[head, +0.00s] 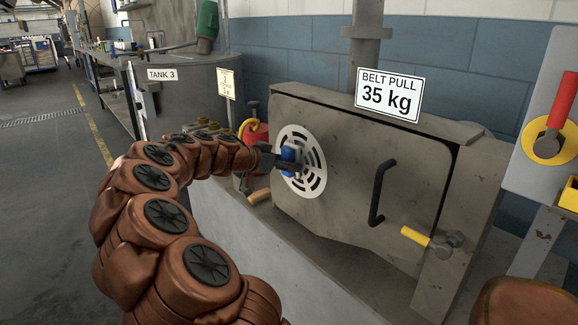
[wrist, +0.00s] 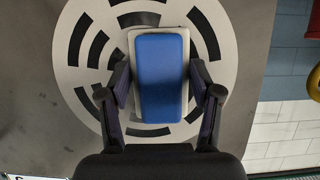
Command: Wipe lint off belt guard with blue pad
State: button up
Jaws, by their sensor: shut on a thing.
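The belt guard (head: 350,150) is a grey metal panel with a round white slotted vent (head: 312,181) on its left part and a black handle at its right. My gripper (head: 284,160) is at the vent and shut on the blue pad (head: 291,153). In the wrist view, the blue pad (wrist: 161,78) has a pale backing and sits between the two fingers, in front of the vent (wrist: 90,52). The pad's far face is hidden, so I cannot tell whether it touches the vent. I can make out no lint.
A black handle (head: 379,192) and a yellow-handled latch (head: 418,237) stick out from the guard's right side. A red lever (head: 560,105) on a panel is at far right. A red object (head: 256,145) stands left of the guard. A floor aisle (head: 45,150) is open at left.

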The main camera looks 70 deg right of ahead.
jog(key=shift+s+r+p, duration=0.1)
jog(key=shift+r+p, duration=0.3)
jog(key=shift+r, duration=1)
jog(key=shift+s+a+f+b, duration=0.1)
jog(key=shift+s+a+b, duration=0.45)
jog(key=shift+s, duration=0.3)
jog(key=shift+s+a+f+b, duration=0.1)
jog(key=shift+s+a+b, duration=0.35)
jog(key=shift+s, duration=0.4)
jog(key=shift+s+a+r+b, duration=0.1)
jog(key=shift+s+a+b, duration=0.4)
jog(key=shift+s, duration=0.55)
jog(key=shift+s+a+r+b, duration=0.1)
jog(key=shift+s+a+b, duration=0.2)
jog(key=shift+s+a, duration=0.55)
jog(key=shift+s+d, duration=0.1)
jog(key=shift+d, duration=0.1)
jog(key=b, duration=0.3)
send_near(316, 166)
jog(key=shift+f, duration=1.35)
jog(key=shift+w+a+b, duration=0.25)
jog(key=shift+w+a, duration=0.15)
jog(key=shift+a, duration=0.25)
jog(key=shift+w+a+b, duration=0.2)
jog(key=shift+w+a, duration=0.2)
jog(key=shift+a, duration=0.2)
